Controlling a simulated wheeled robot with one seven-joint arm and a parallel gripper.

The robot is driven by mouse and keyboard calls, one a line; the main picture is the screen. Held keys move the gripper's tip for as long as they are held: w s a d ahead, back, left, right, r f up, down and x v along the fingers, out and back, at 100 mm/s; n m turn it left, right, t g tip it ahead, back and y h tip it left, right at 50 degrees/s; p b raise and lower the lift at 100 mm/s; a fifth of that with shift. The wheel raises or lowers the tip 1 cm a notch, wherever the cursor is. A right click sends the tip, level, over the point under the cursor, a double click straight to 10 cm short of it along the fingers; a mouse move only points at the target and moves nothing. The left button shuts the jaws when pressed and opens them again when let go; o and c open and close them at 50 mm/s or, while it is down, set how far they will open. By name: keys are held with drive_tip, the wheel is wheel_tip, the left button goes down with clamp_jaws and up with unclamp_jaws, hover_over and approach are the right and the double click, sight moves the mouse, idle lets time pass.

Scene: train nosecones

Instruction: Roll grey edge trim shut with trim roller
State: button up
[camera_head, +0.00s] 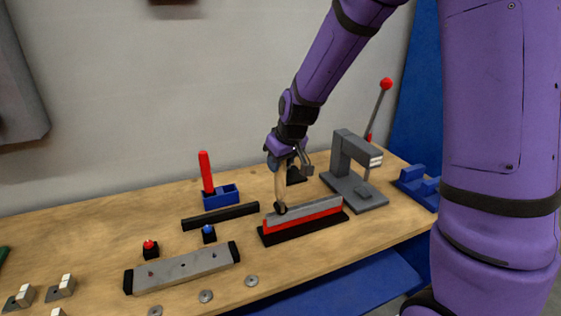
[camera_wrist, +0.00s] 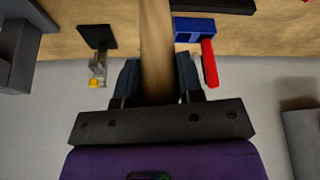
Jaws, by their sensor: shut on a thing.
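My gripper (camera_head: 279,163) is shut on the wooden handle (camera_head: 280,186) of the trim roller. In the wrist view, the handle (camera_wrist: 157,50) stands between the two dark fingers of my gripper (camera_wrist: 158,80). The roller points down, with its dark wheel (camera_head: 281,208) at the left end of the grey edge trim (camera_head: 318,210). The wheel seems to be at the trim's top edge; I cannot tell whether it touches. The trim runs along the top of a red panel (camera_head: 310,222), which stands upright in a long black base (camera_head: 304,233).
A grey press (camera_head: 348,170) with a red-knobbed lever stands right of the trim. A blue holder (camera_head: 221,197) with a red stick, a black bar (camera_head: 220,216), red and blue buttons and a grey block (camera_head: 182,269) lie to the left. Several metal discs sit near the front edge.

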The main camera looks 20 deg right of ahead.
drive_tip(key=shift+a, duration=1.35)
drive_tip(key=shift+r, duration=2.5)
